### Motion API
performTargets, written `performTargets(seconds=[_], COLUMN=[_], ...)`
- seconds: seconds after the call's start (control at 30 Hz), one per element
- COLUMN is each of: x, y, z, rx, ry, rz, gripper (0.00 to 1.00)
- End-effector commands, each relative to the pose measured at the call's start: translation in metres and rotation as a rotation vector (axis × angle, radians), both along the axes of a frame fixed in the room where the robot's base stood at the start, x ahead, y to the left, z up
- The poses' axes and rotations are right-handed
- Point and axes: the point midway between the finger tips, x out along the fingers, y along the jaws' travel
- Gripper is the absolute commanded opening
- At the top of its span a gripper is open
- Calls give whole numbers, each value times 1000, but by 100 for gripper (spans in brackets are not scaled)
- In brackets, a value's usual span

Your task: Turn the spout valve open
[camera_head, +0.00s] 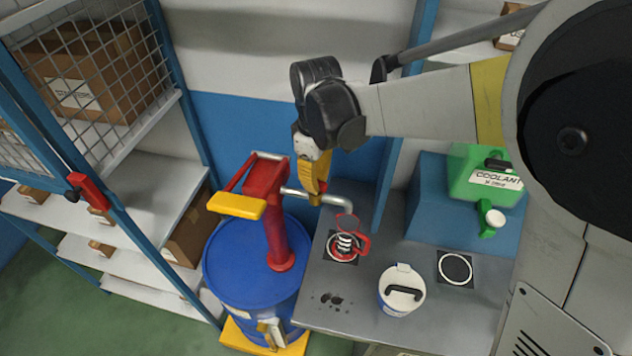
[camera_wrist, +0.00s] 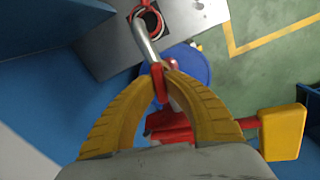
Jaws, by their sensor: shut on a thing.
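The silver spout (camera_head: 338,200) runs right from the red pump (camera_head: 264,182) and bends down at its end. It also shows in the wrist view (camera_wrist: 145,42). The spout valve shows there as a small red lever (camera_wrist: 159,88) on the pipe. My gripper (camera_head: 318,196) is at the spout, with its yellow fingers pointing down. In the wrist view my fingertips (camera_wrist: 162,76) are closed around the red lever. The fingers hide the valve in the head view, and I cannot tell how far it is turned. A small red-handled vessel (camera_head: 364,245) stands below the spout's end.
The pump stands on a blue drum (camera_head: 222,268), and its yellow handle (camera_head: 237,206) sticks out left. On the grey bench (camera_head: 350,312) are a white lidded pot (camera_head: 402,302) and a green coolant can (camera_head: 475,176) on a blue block. A shelf rack (camera_head: 150,190) stands left.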

Motion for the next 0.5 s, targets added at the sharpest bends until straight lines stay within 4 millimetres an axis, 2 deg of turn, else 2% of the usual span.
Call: performTargets(seconds=[0.2, 0.5], x=[0, 0], y=[0, 0], z=[-1, -1], rx=[0, 0], ry=[0, 1], rz=[145, 255], gripper=[0, 0])
